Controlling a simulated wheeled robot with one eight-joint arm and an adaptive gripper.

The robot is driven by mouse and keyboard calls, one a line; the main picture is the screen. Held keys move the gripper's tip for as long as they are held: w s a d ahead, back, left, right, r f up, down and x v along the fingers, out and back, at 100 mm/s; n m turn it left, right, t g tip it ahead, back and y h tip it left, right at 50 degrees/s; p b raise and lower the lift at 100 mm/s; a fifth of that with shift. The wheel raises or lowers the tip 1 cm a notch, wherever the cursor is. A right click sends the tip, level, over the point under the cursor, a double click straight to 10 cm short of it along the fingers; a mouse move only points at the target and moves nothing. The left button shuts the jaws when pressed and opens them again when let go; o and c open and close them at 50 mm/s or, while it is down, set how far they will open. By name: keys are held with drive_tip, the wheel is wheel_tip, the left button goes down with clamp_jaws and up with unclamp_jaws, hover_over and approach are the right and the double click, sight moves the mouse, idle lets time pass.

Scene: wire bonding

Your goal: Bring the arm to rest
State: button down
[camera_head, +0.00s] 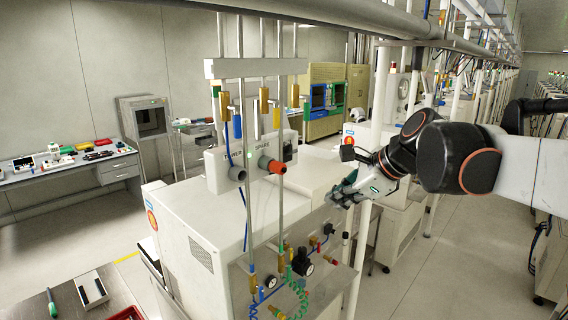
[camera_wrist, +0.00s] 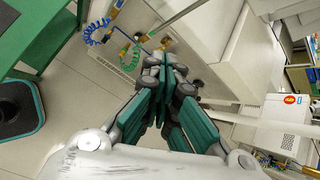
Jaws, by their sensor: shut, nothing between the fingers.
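My gripper (camera_head: 342,194) is at the end of my arm, which reaches in from the right in the head view. It is held in the air beside the white machine (camera_head: 210,250), near its right side. In the wrist view my gripper (camera_wrist: 168,66) shows green finger pads brought together at the tips, with nothing between them. Whether the gripper touches the machine cannot be told from the head view.
Thin vertical pipes with valves (camera_head: 240,110) stand in front of the machine. Coiled hoses (camera_wrist: 97,32) and gauges are near the gripper. A workbench (camera_head: 70,172) stands at far left. A row of machines runs along the right aisle. Open floor (camera_head: 425,265) lies below my arm.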

drive_tip(key=s+d+f+n+h+b, duration=0.2)
drive_tip(key=s+f+n+b, duration=0.4)
drive_tip(key=f, duration=0.6)
drive_tip(key=s+d+f+n+h+b, duration=0.1)
drive_tip(key=s+d+f+n+b, duration=0.1)
drive_tip(key=s+f+n+b, duration=0.5)
drive_tip(key=s+d+f+n+h+b, duration=0.2)
drive_tip(key=s+f+n+b, duration=0.5)
drive_tip(key=f, duration=1)
drive_tip(key=s+n, duration=0.1)
drive_tip(key=s, duration=0.2)
drive_tip(key=shift+s+f+h, duration=0.2)
drive_tip(key=shift+f+h, duration=0.05)
drive_tip(key=shift+h, duration=0.05)
